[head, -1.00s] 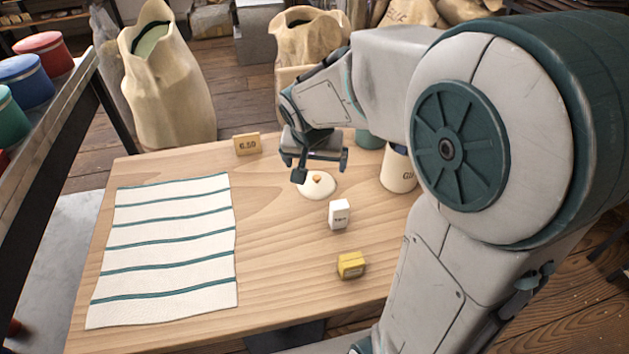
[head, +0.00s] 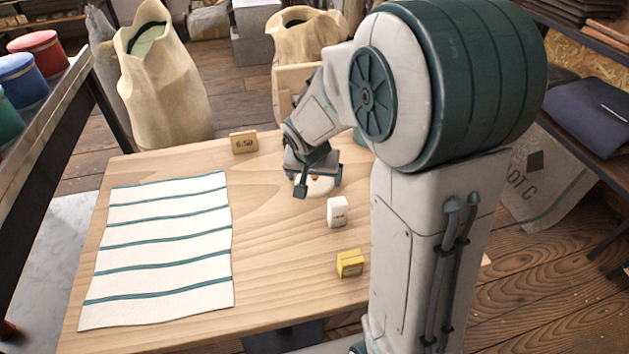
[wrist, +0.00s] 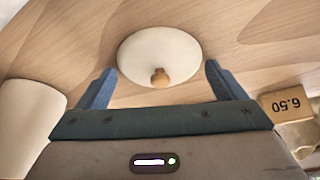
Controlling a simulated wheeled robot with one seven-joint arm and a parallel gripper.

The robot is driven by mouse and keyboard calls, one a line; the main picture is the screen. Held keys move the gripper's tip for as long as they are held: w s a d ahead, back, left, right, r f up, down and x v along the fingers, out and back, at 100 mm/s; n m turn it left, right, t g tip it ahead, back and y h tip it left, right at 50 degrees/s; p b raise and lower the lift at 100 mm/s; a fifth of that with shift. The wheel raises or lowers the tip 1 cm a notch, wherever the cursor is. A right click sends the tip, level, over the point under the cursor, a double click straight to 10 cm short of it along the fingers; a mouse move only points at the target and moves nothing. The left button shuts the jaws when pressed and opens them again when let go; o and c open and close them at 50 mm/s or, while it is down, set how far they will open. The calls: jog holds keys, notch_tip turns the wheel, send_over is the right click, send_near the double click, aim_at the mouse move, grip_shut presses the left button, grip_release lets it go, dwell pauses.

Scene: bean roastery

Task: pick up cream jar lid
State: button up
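The cream jar lid (wrist: 158,52) is a round cream disc with a small wooden knob (wrist: 160,78), lying on the wooden table. In the head view the lid (head: 320,187) is partly hidden by my gripper (head: 318,188). In the wrist view my gripper (wrist: 158,82) is open, with its two blue fingers spread apart. The lid lies ahead of and partly between the fingertips, with the knob near the middle. Nothing is held. Whether a finger touches the lid cannot be told.
A white box (head: 337,212) and a yellow box (head: 349,263) stand nearby on the table (head: 275,270). A striped cloth (head: 160,250) covers the left side. A price sign (head: 244,142) stands at the back. A cream canister (wrist: 28,115) is close to my gripper in the wrist view.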

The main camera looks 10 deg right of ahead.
jog(key=c, duration=0.9)
jog(key=shift+s+f, duration=0.1)
jog(key=shift+s, duration=0.05)
jog(key=shift+c, duration=1)
